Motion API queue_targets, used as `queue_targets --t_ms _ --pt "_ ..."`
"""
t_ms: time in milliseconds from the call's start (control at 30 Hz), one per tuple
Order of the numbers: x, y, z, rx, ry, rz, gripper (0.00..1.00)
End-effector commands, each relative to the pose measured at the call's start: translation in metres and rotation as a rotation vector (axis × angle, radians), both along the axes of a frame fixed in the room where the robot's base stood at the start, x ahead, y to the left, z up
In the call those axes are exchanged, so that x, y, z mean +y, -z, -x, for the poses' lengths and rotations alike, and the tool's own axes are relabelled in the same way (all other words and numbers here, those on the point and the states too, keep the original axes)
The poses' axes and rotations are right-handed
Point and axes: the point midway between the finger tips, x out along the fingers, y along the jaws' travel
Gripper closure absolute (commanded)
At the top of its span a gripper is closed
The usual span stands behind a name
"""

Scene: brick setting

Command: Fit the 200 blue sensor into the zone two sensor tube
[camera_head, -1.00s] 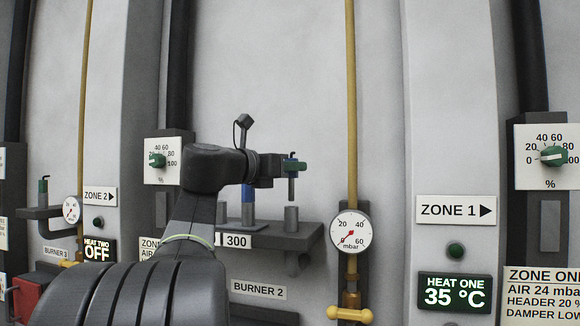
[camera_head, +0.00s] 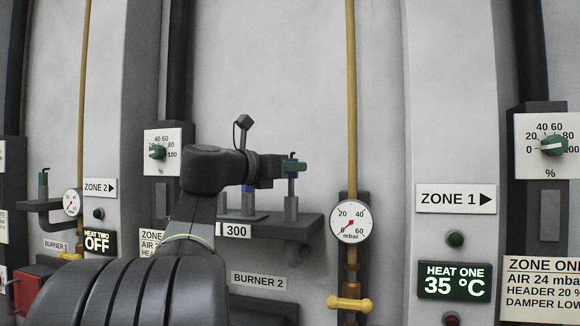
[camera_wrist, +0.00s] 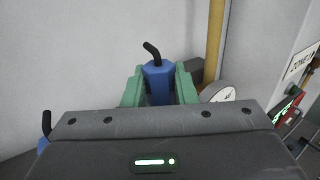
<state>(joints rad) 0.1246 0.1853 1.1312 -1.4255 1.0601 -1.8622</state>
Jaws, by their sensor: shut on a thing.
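My gripper (camera_head: 291,166) has green fingers and is shut on a blue sensor. The wrist view shows the sensor's blue head (camera_wrist: 157,80) with a bent black cable between the fingers; no number can be read on it. In the head view its dark rod (camera_head: 291,187) points straight down, the head hidden by the fingers. Directly below is an upright grey tube (camera_head: 291,210) on a dark shelf (camera_head: 285,228). The rod's lower end meets the tube's mouth; I cannot tell whether it is inside.
A second blue sensor (camera_head: 248,203) stands on the shelf to the left, near a "300" label (camera_head: 236,231), partly behind my arm. A pressure gauge (camera_head: 351,221) on a yellow pipe stands close right of the shelf.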

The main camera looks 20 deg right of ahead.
Motion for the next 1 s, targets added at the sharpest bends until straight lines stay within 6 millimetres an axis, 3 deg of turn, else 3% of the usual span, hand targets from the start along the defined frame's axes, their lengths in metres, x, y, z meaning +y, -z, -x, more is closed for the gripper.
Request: queue_targets --t_ms 1000 --pt "0.0 0.031 0.0 0.0 0.0 0.001 0.98"
